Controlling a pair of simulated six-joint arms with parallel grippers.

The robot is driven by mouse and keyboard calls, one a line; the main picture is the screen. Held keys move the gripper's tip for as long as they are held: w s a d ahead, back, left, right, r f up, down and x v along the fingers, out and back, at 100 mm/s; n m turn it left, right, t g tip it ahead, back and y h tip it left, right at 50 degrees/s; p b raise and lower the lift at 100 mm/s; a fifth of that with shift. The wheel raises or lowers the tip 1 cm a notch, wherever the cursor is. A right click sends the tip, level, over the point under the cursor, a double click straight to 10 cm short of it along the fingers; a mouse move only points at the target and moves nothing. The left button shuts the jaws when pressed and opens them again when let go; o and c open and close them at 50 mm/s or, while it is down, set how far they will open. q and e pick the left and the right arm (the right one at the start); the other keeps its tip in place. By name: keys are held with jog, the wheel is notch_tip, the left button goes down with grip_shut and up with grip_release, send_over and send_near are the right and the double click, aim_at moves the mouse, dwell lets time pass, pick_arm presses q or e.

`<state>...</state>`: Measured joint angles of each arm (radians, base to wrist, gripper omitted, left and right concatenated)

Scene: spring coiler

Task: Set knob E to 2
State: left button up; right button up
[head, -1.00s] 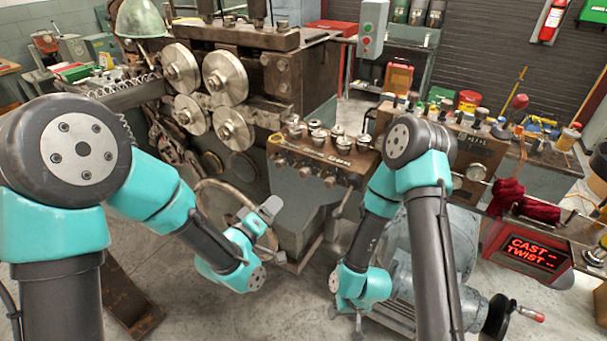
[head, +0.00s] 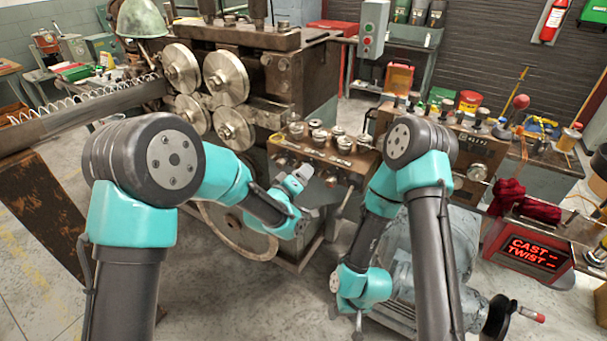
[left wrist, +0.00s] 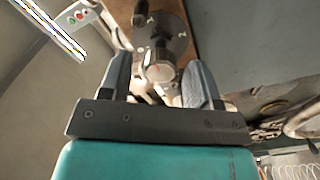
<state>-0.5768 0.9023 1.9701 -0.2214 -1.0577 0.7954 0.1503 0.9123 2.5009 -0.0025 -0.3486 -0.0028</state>
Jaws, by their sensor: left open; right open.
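A control panel (head: 327,152) with round dials on top and small knobs along its front face stands in the middle of the head view. My left gripper (head: 303,173) is open at the panel's front left, partly covering its knobs. In the left wrist view a round metallic knob (left wrist: 160,68) on a dark dial plate shows between the open jaws of my left gripper (left wrist: 158,80). A small 2 shows on the plate, right of the knob. I cannot read its letter or tell whether the fingers touch it. My right gripper (head: 358,322) hangs low, small in view, away from the panel.
The spring coiler with large steel rollers (head: 225,77) stands behind and left of the panel. A handwheel (head: 240,232) is below my left forearm. A grey motor housing (head: 405,255) is beside my right arm.

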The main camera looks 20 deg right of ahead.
pick_arm(q)
jog(key=shift+w+d, duration=0.5)
jog(key=shift+c, duration=0.4)
jog(key=c, duration=0.8)
jog(key=shift+c, duration=0.2)
